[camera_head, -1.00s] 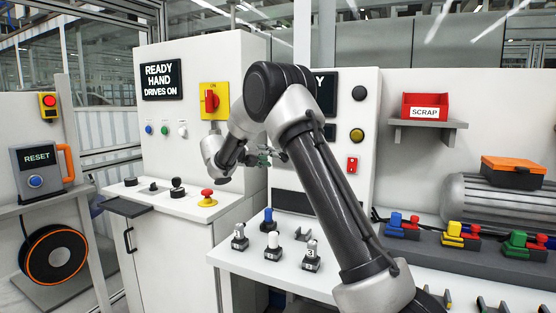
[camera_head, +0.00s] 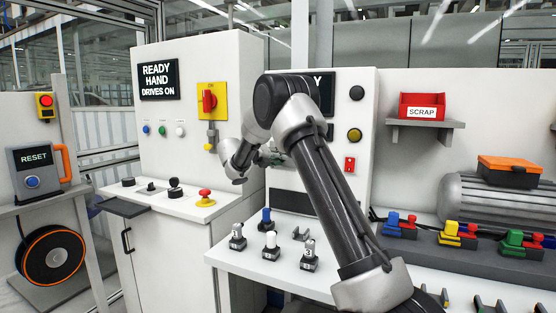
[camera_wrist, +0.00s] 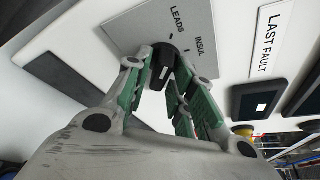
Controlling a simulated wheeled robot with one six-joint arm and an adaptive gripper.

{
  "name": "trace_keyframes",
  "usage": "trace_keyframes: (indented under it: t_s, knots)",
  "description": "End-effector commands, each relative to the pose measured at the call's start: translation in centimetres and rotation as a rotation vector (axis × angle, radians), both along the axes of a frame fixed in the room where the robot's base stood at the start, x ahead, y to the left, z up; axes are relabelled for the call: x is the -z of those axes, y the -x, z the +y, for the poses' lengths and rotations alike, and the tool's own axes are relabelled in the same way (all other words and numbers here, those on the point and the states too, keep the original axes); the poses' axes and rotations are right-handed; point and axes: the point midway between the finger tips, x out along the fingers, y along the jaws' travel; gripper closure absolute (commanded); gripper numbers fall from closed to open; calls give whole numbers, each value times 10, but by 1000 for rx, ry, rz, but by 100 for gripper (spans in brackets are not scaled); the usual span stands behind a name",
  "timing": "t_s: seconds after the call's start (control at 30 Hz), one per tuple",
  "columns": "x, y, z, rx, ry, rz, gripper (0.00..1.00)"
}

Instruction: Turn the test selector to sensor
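The test selector is a black knob (camera_wrist: 162,62) on a grey plate (camera_wrist: 150,22) in the wrist view. The plate shows the words LEADS and INSUL; no sensor label can be read. My gripper (camera_wrist: 172,68) has its green-padded fingers on either side of the knob. The fingers are spread, with the left one close to the knob and a gap at the right one. I cannot tell whether either touches it. In the head view my gripper (camera_head: 268,157) is at the panel behind my arm, which hides the selector.
A LAST FAULT label (camera_wrist: 270,40) and a dark display (camera_wrist: 258,100) are right of the selector. Numbered blocks stand on the bench (camera_head: 235,262) below.

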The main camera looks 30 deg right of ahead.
Motion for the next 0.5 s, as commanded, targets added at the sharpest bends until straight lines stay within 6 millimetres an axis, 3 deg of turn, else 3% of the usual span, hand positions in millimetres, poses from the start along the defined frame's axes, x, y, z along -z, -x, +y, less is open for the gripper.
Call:
trace_keyframes:
  t_s: [0.5]
  knots:
    - [1, 1, -3, 5, -30, -35, 100]
